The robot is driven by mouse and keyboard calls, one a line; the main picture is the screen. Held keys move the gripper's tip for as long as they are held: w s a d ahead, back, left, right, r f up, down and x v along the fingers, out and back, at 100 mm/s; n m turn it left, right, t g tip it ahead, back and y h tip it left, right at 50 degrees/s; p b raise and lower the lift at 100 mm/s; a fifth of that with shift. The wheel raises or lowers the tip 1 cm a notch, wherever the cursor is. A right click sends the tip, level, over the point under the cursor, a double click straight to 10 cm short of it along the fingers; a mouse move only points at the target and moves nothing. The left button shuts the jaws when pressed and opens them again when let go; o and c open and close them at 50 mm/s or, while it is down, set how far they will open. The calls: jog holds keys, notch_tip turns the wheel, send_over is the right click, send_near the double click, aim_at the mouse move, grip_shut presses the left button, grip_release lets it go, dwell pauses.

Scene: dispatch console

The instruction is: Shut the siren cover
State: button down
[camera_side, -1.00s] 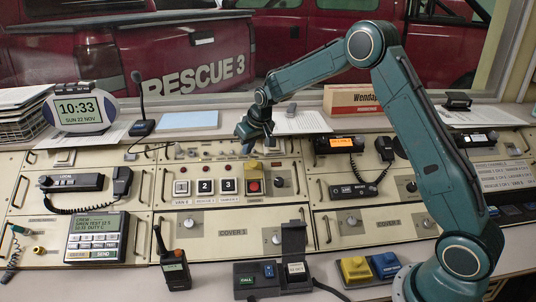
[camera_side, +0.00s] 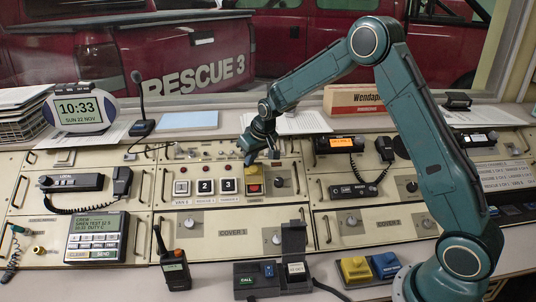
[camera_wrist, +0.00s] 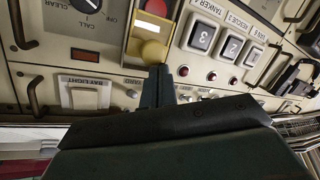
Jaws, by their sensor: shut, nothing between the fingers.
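The siren cover is a small yellow flap (camera_side: 253,170), standing raised behind a red button (camera_side: 254,186) on the middle console panel. In the wrist view the yellow cover (camera_wrist: 147,50) shows at the top centre, with the red button (camera_wrist: 157,6) partly cut off at the frame's edge. My gripper (camera_side: 249,162) is shut and empty, its tip at the back upper edge of the cover. In the wrist view the gripper's fingertips (camera_wrist: 157,75) point at the cover's near edge. I cannot tell whether they touch it.
Square white-framed buttons (camera_side: 205,186) sit left of the siren button, and a black knob (camera_side: 279,182) sits to its right. A black handset (camera_side: 385,149) with a coiled cord is further right. Metal handles (camera_side: 295,178) stick up from the panel edges.

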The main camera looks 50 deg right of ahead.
aim_at(247, 179)
jog(key=shift+s+a+f, duration=1.05)
jog(key=shift+s, duration=0.1)
jog(key=shift+w+d+r, duration=0.1)
jog(key=shift+w+r, duration=0.45)
jog(key=shift+w, duration=0.1)
jog(key=shift+w+d+r, duration=0.2)
jog(key=shift+w+r, duration=0.65)
jog(key=shift+w, duration=0.15)
jog(key=v, duration=1)
